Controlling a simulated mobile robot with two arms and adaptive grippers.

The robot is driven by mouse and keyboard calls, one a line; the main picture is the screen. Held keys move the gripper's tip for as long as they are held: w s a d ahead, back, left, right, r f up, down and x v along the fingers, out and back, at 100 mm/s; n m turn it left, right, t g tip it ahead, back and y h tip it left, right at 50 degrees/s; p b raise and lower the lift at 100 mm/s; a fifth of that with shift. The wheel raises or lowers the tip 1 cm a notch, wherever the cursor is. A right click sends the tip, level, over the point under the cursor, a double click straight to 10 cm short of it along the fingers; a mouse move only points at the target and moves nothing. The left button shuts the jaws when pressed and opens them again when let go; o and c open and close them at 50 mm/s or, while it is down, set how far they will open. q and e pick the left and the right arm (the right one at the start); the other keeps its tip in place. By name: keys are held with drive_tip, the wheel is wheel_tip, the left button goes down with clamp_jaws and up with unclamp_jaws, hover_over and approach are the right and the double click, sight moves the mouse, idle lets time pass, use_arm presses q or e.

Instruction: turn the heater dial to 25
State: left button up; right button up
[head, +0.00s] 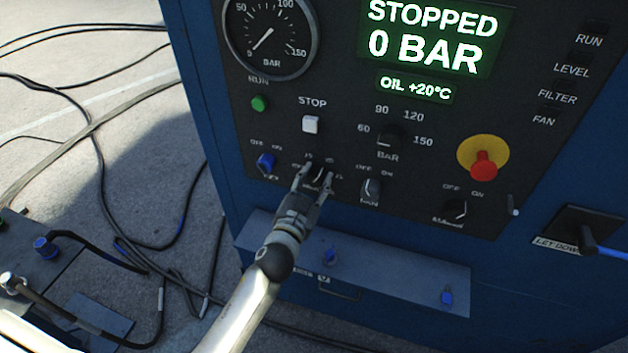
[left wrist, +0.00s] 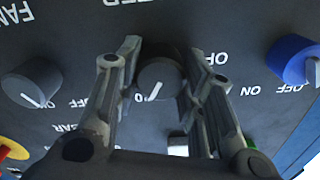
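The heater dial (head: 319,174) is a small dark round knob with a white pointer line, low on the black panel. Its scale marks are too small or hidden to read fully. My left gripper (head: 317,170) reaches up to it, one finger on each side. In the left wrist view, which is upside down to the panel, the dial (left wrist: 160,79) sits between the two fingers of my left gripper (left wrist: 159,72). The fingers are apart, and firm contact with the dial does not show. The pointer aims down and slightly left there. My right gripper is not in view.
A blue knob (head: 266,163) is left of the dial and a fan knob (head: 370,190) is close on its right. A white stop button (head: 310,124) is above. A red emergency button (head: 484,167) is farther right. A blue ledge (head: 400,278) juts out below.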

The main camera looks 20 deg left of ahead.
use_arm(q)
drive_tip(key=shift+c, duration=1.2)
drive_tip(key=shift+m, duration=0.3)
drive_tip(key=m, duration=0.4)
drive_tip(key=shift+m, duration=0.3)
drive_tip(key=m, duration=0.6)
drive_tip(key=shift+f+m, duration=0.1)
drive_tip(key=shift+m, duration=0.2)
drive_tip(key=o, duration=1)
drive_tip(key=shift+o, duration=0.2)
drive_tip(key=s, duration=1.2)
drive_tip(key=shift+a, duration=0.15)
